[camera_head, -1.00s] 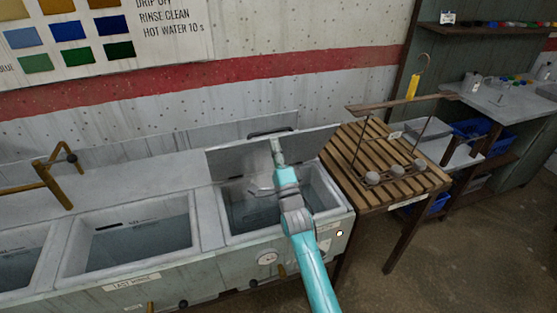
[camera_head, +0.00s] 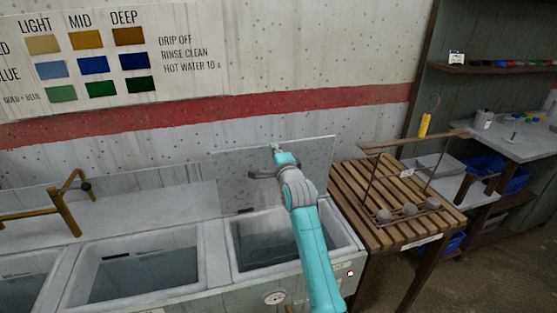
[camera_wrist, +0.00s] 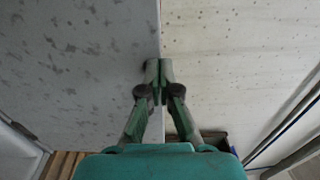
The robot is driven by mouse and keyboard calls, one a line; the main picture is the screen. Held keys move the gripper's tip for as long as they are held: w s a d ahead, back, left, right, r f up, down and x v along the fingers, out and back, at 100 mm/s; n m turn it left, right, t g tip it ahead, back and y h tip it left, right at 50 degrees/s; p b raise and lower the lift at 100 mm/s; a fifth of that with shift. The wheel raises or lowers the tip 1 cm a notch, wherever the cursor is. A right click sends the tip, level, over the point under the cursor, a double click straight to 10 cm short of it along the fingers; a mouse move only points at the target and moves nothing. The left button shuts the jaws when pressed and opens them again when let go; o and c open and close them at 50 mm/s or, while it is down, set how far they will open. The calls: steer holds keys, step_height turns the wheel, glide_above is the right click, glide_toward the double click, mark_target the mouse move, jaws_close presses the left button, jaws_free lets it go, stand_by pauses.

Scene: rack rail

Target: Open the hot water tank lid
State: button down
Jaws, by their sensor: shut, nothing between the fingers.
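The hot water tank lid (camera_head: 312,165) is a flat grey panel standing nearly upright along the back edge of the right-hand tank (camera_head: 232,258), whose top is uncovered. My gripper (camera_head: 277,148) is shut and empty at the lid's upper edge, with the arm reaching over the tank. In the wrist view the closed fingertips (camera_wrist: 159,68) are at the lid's straight edge, with the speckled grey lid face (camera_wrist: 75,60) on the left and the pale wall on the right. I cannot tell whether the fingers touch the lid.
A slatted wooden table (camera_head: 345,192) with a metal hanging rack (camera_head: 367,185) stands right of the tank. Another open tank (camera_head: 75,283) and a brass tap (camera_head: 62,205) are to the left. The wall (camera_head: 370,60) is close behind the lid.

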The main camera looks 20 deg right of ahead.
steer(key=w+g, duration=0.2)
steer(key=w, duration=0.4)
steer(key=shift+r+g, duration=0.2)
steer(key=shift+g, duration=0.1)
